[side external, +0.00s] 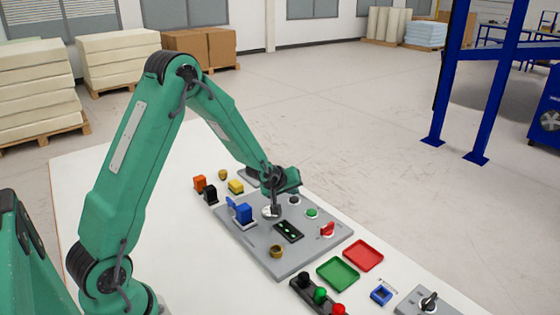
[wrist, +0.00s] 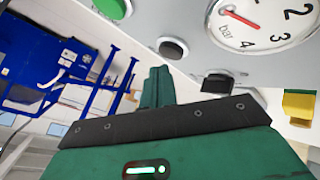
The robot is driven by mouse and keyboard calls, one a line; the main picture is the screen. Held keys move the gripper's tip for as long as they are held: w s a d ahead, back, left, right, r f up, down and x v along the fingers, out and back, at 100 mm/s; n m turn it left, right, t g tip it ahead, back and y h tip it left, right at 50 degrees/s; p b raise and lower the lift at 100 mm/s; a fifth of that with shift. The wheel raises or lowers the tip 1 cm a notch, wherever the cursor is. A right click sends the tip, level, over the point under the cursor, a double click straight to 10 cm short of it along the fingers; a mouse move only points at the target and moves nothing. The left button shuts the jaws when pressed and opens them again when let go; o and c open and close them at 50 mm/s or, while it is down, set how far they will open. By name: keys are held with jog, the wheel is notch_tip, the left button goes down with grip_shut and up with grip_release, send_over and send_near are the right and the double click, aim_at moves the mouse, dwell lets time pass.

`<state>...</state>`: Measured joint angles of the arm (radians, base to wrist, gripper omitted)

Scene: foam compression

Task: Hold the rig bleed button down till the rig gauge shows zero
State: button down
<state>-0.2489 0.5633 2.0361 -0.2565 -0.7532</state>
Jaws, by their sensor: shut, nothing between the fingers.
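The rig is a grey panel (side external: 245,240) on the white table. Its round white gauge (wrist: 292,28) shows partly in the wrist view. I cannot tell from labels which is the bleed button. My gripper (side external: 275,211) is shut and empty, low over the panel near the gauge. Its green fingers (wrist: 157,86) appear apart from the black button.
The panel also bears a blue block (side external: 243,213), a red switch (side external: 328,230) and a brass-coloured knob (side external: 277,251). Green (side external: 338,273) and red (side external: 363,255) trays lie at its right. Small coloured blocks stand at its left.

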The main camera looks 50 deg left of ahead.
aim_at(292, 201)
jog(key=shift+r, duration=0.1)
jog(key=shift+r, duration=2.45)
jog(key=s+d+r+m+g+h, duration=0.1)
jog(key=s+d+r+m, duration=0.4)
jog(key=s+d+r, duration=0.5)
jog(key=s+d+r+m+g, duration=0.1)
jog(key=s+r+m, duration=0.1)
jog(key=s, duration=0.8)
jog(key=s+d+r+m+g+h, duration=0.1)
jog(key=s+d+r+m, duration=0.1)
jog(key=s, duration=0.9)
jog(key=shift+d+r+m, duration=0.3)
jog(key=shift+r+m, duration=0.35)
jog(key=shift+m, duration=0.55)
